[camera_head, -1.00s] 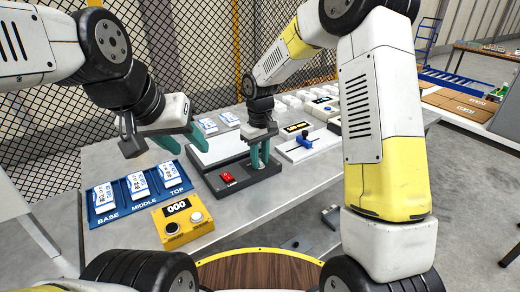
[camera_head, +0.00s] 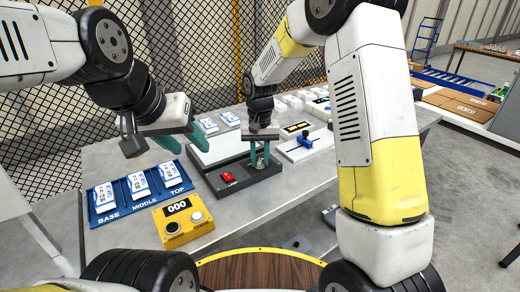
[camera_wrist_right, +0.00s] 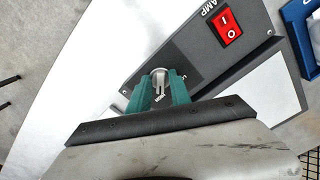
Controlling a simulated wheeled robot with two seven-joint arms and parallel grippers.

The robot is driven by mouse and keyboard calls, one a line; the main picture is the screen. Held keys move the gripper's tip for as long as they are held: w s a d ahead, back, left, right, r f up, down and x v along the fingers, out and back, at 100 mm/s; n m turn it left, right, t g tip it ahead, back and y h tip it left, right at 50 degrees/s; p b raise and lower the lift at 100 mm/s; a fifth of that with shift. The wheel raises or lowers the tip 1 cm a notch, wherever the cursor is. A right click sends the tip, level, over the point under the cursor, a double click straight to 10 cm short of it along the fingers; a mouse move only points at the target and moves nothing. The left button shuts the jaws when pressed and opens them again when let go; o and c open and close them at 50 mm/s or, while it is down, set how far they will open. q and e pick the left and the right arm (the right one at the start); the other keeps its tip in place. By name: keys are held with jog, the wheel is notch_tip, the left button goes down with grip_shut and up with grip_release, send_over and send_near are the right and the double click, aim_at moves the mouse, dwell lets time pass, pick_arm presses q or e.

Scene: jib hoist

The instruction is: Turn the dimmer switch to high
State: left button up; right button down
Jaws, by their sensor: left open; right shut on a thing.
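The dimmer knob (camera_wrist_right: 159,77) is a small round grey knob on the dark lamp base (camera_head: 250,178), seen in the right wrist view. My right gripper (camera_wrist_right: 160,88) has its green fingers on either side of the knob and is shut on it. A small label beside the knob, between the fingers, seems to read HIGH; the knob's exact setting cannot be read. In the head view my right gripper (camera_head: 260,156) points down at the base's right end, hiding the knob. My left gripper (camera_head: 181,141) is open and empty above the table's left part.
A red rocker switch (camera_head: 227,176) is on the same base, marked LAMP. A blue tray (camera_head: 112,207) labelled BASE, MIDDLE, TOP and a yellow counter box (camera_head: 183,221) stand left. A blue-handled slider fixture (camera_head: 305,143) is to the right.

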aim_at(260, 161)
dwell(0.4)
jog(key=c, duration=1.2)
grip_release()
notch_tip(260, 161, up, 8)
jog(key=shift+f, duration=0.25)
jog(key=shift+r, duration=0.15)
